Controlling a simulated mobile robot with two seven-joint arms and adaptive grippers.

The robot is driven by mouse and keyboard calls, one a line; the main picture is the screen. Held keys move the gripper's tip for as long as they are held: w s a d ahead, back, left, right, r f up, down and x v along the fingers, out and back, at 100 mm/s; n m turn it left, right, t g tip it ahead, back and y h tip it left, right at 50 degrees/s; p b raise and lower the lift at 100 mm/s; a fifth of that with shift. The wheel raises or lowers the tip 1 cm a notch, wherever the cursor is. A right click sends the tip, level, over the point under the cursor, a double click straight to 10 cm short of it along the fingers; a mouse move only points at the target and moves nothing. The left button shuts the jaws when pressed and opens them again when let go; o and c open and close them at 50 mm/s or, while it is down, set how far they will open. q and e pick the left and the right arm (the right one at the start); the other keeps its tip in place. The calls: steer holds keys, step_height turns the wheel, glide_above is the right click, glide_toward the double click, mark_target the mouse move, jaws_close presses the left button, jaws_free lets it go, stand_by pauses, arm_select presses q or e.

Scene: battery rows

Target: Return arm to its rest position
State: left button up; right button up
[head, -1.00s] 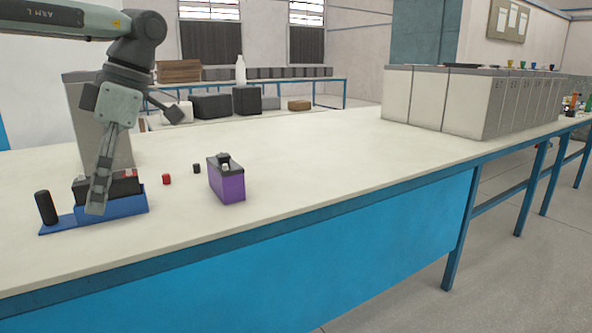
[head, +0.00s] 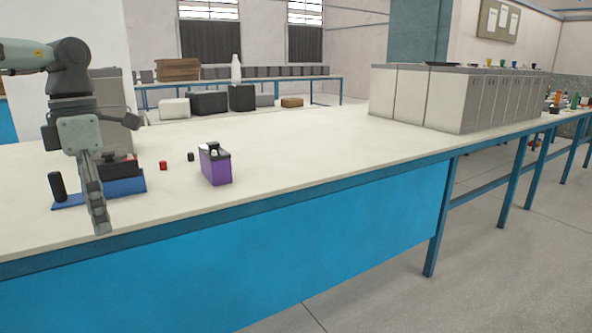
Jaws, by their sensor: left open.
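My left arm comes in from the left, and its gripper (head: 118,175) hangs fingers down at the left end of the workbench. One finger reaches down in front of the blue tray (head: 128,187), and the other sticks out to the right. The gripper is open with nothing visible between its fingers. A dark battery with a red part (head: 122,167) sits on the tray, partly hidden by the gripper. A black cylinder (head: 57,186) stands at the tray's left end. My right gripper is not in view.
A purple and black battery (head: 216,167) stands on the workbench (head: 300,155) right of the tray. Small red (head: 163,165) and black (head: 190,157) caps lie between them. Grey-white cabinets (head: 440,98) stand at the far right. The middle of the bench is clear.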

arm_select(q)
steer(key=w+a+f+n+t+h, duration=0.2)
steer(key=a+f+n+t+h, duration=0.1)
steer(key=a+f+n+t, duration=0.5)
steer(key=w+a+f+n+t+h, duration=0.2)
steer(key=a+f+n+t, duration=0.4)
steer(key=n, duration=0.4)
steer(key=s+a+f+n+y, duration=0.3)
steer(key=s+f+n+y, duration=0.2)
steer(key=f+n, duration=0.35)
steer(key=s+a+f+n+y, duration=0.45)
steer(key=f+n, duration=0.35)
steer(key=f, duration=0.2)
steer(key=s+d+f+n+g, duration=0.4)
steer(key=s+d+f+n, duration=0.15)
steer(key=f, duration=0.45)
steer(key=s+d+f+n+g+h, duration=0.1)
steer(key=s+d+f+g, duration=0.1)
steer(key=d, duration=0.5)
steer(key=s+d+f+n+g, duration=0.1)
steer(key=s+d+f+g, duration=0.1)
steer(key=s+d+f, duration=0.2)
steer(key=s+d+f+n+g+h, duration=0.1)
steer(key=s+d, duration=0.4)
steer(key=d, duration=0.5)
step_height(320, 180, down, 3)
steer(key=shift+s+d+r+n+g+h, duration=0.1)
steer(key=shift+s+d+n+g+h, duration=0.1)
steer(key=shift+n+g+h, duration=0.25)
